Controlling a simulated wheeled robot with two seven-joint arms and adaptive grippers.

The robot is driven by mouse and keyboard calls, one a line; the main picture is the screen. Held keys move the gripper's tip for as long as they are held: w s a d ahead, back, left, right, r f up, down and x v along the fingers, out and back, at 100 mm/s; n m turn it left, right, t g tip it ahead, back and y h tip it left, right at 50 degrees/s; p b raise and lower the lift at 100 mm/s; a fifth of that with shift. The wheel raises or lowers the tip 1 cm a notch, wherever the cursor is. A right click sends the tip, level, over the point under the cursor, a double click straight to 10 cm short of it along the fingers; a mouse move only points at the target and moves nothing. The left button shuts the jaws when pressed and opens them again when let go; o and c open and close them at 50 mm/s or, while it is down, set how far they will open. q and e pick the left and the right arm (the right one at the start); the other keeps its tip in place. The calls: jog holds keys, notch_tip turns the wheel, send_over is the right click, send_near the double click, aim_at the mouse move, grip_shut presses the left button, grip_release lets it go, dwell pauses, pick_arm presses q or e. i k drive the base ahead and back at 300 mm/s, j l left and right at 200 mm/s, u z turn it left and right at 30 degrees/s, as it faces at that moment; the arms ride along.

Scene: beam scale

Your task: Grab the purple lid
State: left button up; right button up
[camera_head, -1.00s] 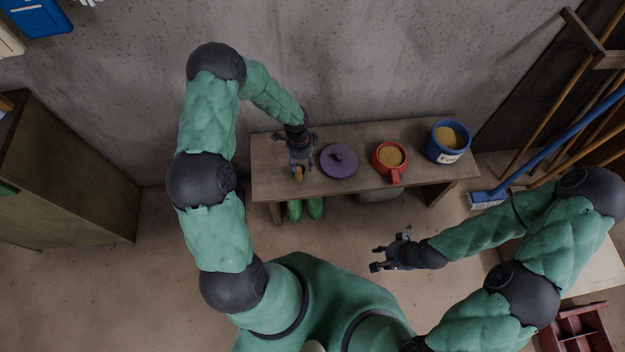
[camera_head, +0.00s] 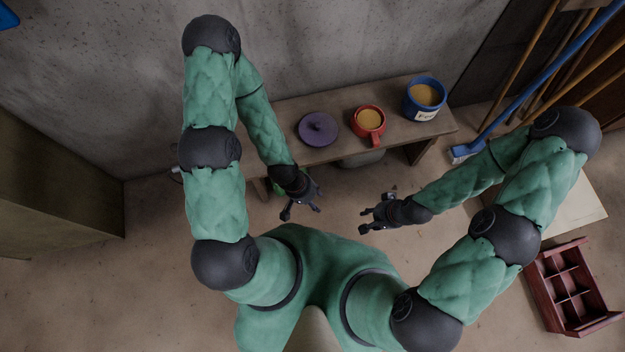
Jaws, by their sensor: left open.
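The purple lid (camera_head: 318,129) is a round disc with a small knob on top, lying on the wooden bench (camera_head: 392,139). Nothing covers it. My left gripper (camera_head: 303,212) is open and empty, in front of the bench and below the lid in the picture, well apart from it. My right gripper (camera_head: 367,219) has its fingers apart and is empty, to the right of the left one and also in front of the bench.
A red mug (camera_head: 369,122) stands right of the lid, its handle toward me. A blue pot (camera_head: 424,98) stands further right. My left forearm covers the bench's left end. Brooms (camera_head: 545,75) lean at the right; a red divided tray (camera_head: 568,288) lies lower right.

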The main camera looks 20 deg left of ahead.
aim_at(315, 129)
jog(key=j+u, duration=0.3)
jog(key=i+j+u, duration=0.15)
jog(key=j+u, duration=0.15)
jog(key=j, duration=0.15)
jog(key=i+j+u, duration=0.15)
jog(key=j+u, duration=0.15)
